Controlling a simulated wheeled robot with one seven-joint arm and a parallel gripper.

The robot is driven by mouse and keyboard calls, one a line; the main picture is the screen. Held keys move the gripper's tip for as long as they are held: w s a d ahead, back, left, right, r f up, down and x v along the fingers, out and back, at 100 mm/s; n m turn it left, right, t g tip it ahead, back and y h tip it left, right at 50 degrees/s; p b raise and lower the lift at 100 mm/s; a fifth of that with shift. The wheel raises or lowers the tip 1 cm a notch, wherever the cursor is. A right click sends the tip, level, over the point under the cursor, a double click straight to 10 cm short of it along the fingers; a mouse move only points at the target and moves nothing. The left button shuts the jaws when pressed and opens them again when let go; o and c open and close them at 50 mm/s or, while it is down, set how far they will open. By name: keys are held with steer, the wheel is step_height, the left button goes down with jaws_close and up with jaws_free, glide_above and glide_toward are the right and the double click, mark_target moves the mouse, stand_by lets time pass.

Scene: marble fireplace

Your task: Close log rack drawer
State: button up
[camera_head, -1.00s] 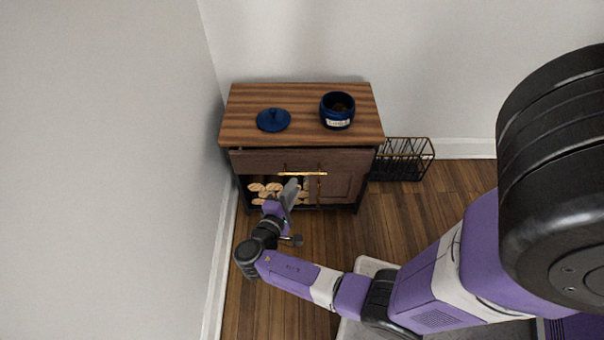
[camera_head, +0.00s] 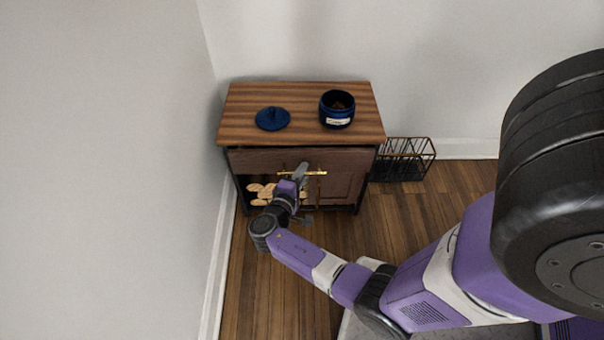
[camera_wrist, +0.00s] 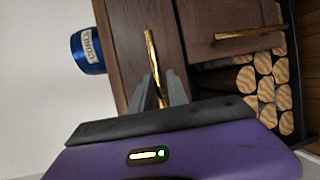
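The log rack is a wooden cabinet with a striped top (camera_head: 245,112). Its dark brown drawer front (camera_head: 255,160) lies just under the top and has a gold bar handle (camera_head: 318,173). The drawer appears slightly out. My gripper (camera_head: 302,171) is at the handle, in front of the drawer. In the wrist view, the two grey fingers of my gripper (camera_wrist: 162,86) are apart, with the gold handle (camera_wrist: 152,60) running between them. I cannot tell whether they touch it. The drawer front (camera_wrist: 125,35) also shows there.
Below the drawer are cut logs (camera_head: 262,193) on the left and a closed door (camera_head: 343,187) on the right. A blue jar (camera_head: 337,120) and blue lid (camera_head: 272,119) sit on top. A black wire rack (camera_head: 412,165) stands on the floor to the right. Walls are close at left and back.

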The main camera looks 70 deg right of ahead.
jaws_close()
stand_by(1.4)
